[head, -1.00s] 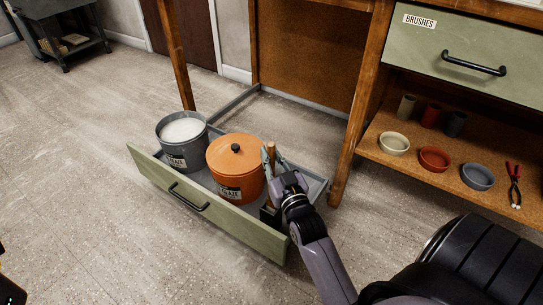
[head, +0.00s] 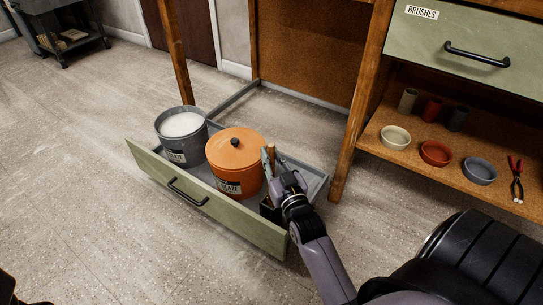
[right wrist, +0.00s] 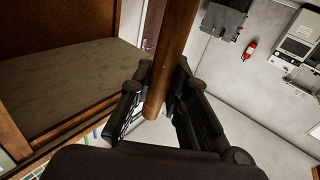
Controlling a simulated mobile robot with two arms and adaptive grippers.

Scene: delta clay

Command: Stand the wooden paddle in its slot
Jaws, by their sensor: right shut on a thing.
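In the right wrist view the round wooden handle (right wrist: 177,45) stands between the two dark fingers of my right gripper (right wrist: 157,112). A small black holder (head: 268,209) is in the drawer's right end, just below the gripper. The gripper and arm hide the paddle's lower part, so I cannot tell whether it is inside the slot.
An orange lidded pot (head: 236,165) stands close left of the gripper, and a grey bucket of white material (head: 182,135) stands beyond it. Both are in the open drawer (head: 222,208). A wooden table leg (head: 350,130) rises close on the right. The floor left is clear.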

